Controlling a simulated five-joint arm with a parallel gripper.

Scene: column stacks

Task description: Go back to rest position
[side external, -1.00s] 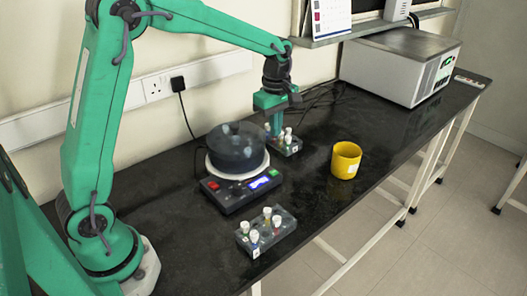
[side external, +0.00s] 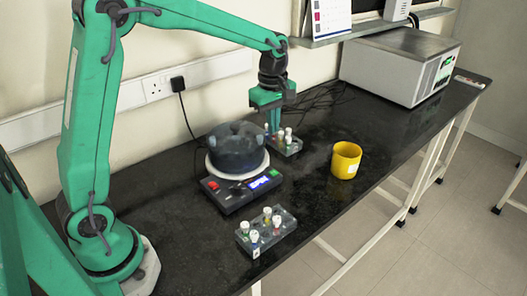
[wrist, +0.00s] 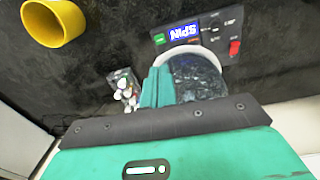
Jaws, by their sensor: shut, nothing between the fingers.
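My gripper (side external: 273,127) is shut and empty, pointing down over the far tube rack (side external: 290,147). In the wrist view its green fingers (wrist: 156,80) are together, with nothing between them. The far rack holds several white-capped tubes and also shows in the wrist view (wrist: 128,78), beside the fingers. The fingertips overlap the rack's back edge in the side view; I cannot tell the exact gap.
A dark round vessel (side external: 237,147) sits on a device with a lit display (side external: 258,184), close to my gripper. A near rack (side external: 266,239) holds several capped tubes. A yellow cup (side external: 345,160) stands right. A grey box (side external: 400,66) stands at the back.

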